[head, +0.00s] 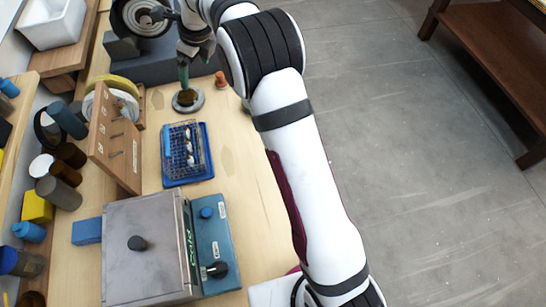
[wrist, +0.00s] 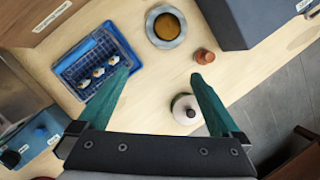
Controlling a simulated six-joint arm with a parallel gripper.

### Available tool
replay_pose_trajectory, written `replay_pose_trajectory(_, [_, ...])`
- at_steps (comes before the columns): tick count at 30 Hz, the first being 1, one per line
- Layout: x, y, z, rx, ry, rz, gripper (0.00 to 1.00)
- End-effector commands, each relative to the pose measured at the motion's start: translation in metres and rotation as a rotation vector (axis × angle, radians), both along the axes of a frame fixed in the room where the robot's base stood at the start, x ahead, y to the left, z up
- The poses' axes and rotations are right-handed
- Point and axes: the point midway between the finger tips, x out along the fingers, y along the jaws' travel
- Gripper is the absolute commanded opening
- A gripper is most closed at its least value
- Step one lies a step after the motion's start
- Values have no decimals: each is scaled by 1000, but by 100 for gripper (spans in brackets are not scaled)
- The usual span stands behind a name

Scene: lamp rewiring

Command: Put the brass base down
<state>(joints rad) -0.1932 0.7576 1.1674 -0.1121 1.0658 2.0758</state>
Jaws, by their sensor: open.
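A round brass-coloured piece (wrist: 167,27), which looks like the brass base, sits in a grey round dish (wrist: 152,36) on the wooden table. In the head view the piece (head: 187,98) and the grey dish (head: 198,104) lie just below my gripper (head: 184,84). In the wrist view my gripper (wrist: 162,76) has its two green fingers spread wide, with bare table between the tips. It holds nothing. The piece lies beyond the fingertips there. I cannot tell the exact height of the fingertips above the table.
A small copper-brown cylinder (wrist: 204,56) stands near the right fingertip. A white-topped round object (wrist: 186,107) shows between the fingers. A blue tray (head: 186,178) with small parts, an upright wooden board (head: 115,145) and a grey-lidded box (head: 145,250) stand nearby. Bare table lies right of the tray.

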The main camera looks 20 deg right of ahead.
Motion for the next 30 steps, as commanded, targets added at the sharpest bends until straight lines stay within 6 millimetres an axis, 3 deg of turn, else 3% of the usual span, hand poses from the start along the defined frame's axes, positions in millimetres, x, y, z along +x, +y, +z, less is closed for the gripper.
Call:
replay_pose_trajectory(1, [-31,-18,29,-47,-9,138,100])
replay_pose_trajectory(3, [-92,-44,60,-126,-14,414,100])
replay_pose_trajectory(5, [-154,-64,77,-182,-18,666,100])
replay_pose_trajectory(6, [-198,-75,83,-212,-22,836,100])
replay_pose_trajectory(9, [-301,-95,80,-254,-40,1232,100])
replay_pose_trajectory(12, [-375,-103,62,-260,-67,1525,100])
replay_pose_trajectory(13, [-390,-104,57,-260,-75,1587,100])
replay_pose_trajectory(15, [-414,-105,47,-257,-88,1688,100])
replay_pose_trajectory(18, [-425,-106,42,-254,-97,1746,100])
replay_pose_trajectory(30, [-425,-105,42,-254,-97,1747,100])
